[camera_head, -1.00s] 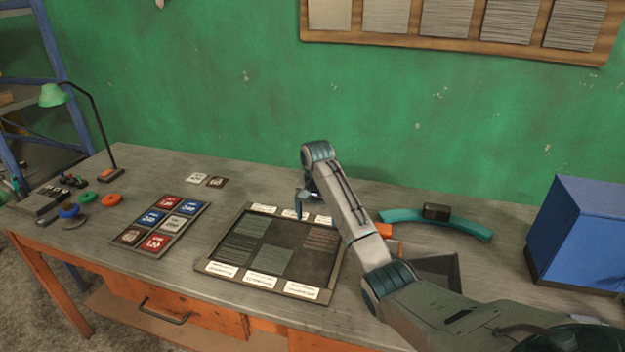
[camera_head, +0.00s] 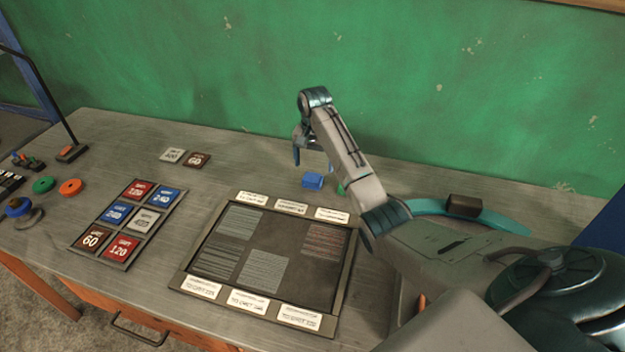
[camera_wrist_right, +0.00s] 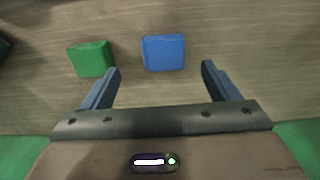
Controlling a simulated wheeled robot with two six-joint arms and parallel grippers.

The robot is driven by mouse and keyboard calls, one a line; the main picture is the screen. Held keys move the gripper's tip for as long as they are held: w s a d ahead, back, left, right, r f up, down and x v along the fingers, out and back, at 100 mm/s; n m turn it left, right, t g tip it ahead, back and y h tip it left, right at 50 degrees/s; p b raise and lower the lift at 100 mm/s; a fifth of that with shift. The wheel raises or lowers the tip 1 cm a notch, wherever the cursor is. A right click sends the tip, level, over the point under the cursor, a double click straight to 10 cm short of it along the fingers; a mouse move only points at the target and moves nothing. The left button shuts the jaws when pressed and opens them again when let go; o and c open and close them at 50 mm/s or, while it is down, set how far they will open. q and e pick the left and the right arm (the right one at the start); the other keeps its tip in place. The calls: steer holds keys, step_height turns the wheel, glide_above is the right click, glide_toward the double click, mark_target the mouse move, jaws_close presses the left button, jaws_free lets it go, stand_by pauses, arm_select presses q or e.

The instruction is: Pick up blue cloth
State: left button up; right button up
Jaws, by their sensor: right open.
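The blue cloth (camera_head: 312,181) is a small folded block on the table behind the labelled tray. It also shows in the right wrist view (camera_wrist_right: 163,52), just beyond the fingertips and between their lines. My right gripper (camera_head: 307,158) is open and empty above the table near the cloth, not holding it. In the right wrist view the right gripper's two fingers (camera_wrist_right: 160,80) are spread apart. A green folded piece (camera_head: 341,188) lies beside the cloth, partly hidden by my arm; it shows to the left of the cloth in the wrist view (camera_wrist_right: 90,59). My left gripper is not in view.
The dark tray (camera_head: 352,258) with textured squares and white labels lies in front. A holder of numbered tiles (camera_head: 168,221) lies to its left. Two loose tiles (camera_head: 185,157) lie at the back. A teal curved piece (camera_head: 495,222) with a brown block is at right.

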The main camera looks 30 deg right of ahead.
mark_target(313, 177)
steer(key=shift+w+f, duration=0.1)
steer(key=shift+f, duration=0.5)
steer(key=f+p, duration=0.1)
steer(key=f, duration=0.1)
steer(key=f+p, duration=0.1)
steer(key=f, duration=0.1)
steer(key=shift+w+f, duration=0.2)
steer(key=shift+f, duration=0.2)
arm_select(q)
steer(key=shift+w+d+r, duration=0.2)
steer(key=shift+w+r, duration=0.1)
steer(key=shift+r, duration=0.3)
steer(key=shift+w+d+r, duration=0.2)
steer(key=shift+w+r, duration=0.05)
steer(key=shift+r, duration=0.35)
arm_select(e)
steer(key=c, duration=1.1)
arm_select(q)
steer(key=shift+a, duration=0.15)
